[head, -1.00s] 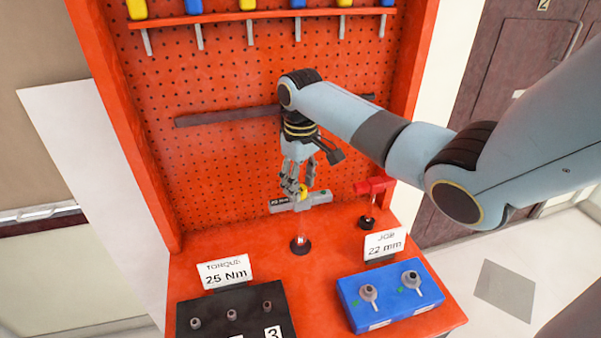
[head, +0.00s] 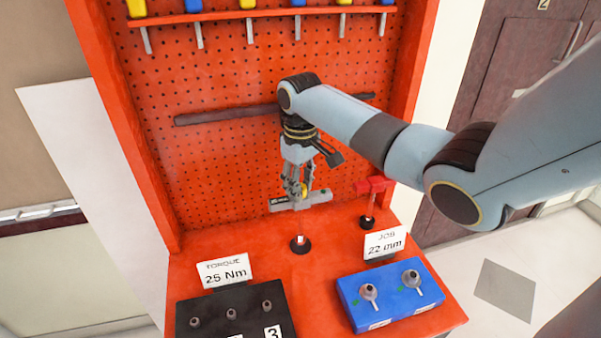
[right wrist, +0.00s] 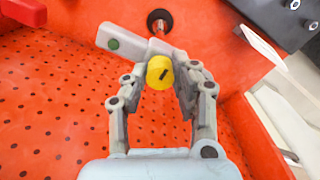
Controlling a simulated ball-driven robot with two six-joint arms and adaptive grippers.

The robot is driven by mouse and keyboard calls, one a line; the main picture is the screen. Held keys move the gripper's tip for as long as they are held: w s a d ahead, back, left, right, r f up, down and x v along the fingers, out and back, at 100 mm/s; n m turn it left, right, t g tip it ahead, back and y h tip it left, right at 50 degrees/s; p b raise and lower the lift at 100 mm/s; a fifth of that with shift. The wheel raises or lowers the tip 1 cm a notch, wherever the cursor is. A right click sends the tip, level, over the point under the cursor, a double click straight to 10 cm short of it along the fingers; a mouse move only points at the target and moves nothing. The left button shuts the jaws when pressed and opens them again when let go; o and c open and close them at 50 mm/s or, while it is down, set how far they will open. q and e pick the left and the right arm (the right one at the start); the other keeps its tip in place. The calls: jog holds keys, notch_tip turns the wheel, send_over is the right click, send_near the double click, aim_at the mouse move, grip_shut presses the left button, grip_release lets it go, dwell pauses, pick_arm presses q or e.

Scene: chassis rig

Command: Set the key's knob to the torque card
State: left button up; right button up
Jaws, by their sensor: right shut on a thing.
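The key is a grey bar (head: 318,198) with a small dark display at its left end and a yellow knob (head: 304,188). My right gripper (head: 298,190) points down at the key and is shut on the yellow knob. In the right wrist view the knob (right wrist: 160,72) sits between the two fingers, with a dark mark on its face. The grey bar (right wrist: 120,41) lies just beyond it, with a green dot on one end. The torque card (head: 225,272) reads 25 Nm. The display is too small to read. My left gripper is not in view.
A short post on a black base (head: 300,243) stands below the key. A red-topped stand (head: 370,200) is to its right. A job card (head: 386,243) reads 22 mm. A black socket block (head: 250,315) and a blue block (head: 390,293) fill the front. A pegboard (head: 240,90) rises behind.

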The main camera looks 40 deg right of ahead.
jog(key=shift+m+p, duration=0.5)
jog(key=shift+m, duration=0.1)
jog(key=m, duration=0.6)
jog(key=o, duration=0.4)
jog(key=shift+m, duration=0.9)
jog(key=o, duration=0.3)
jog(key=shift+r, duration=3)
jog(key=shift+f, duration=0.1)
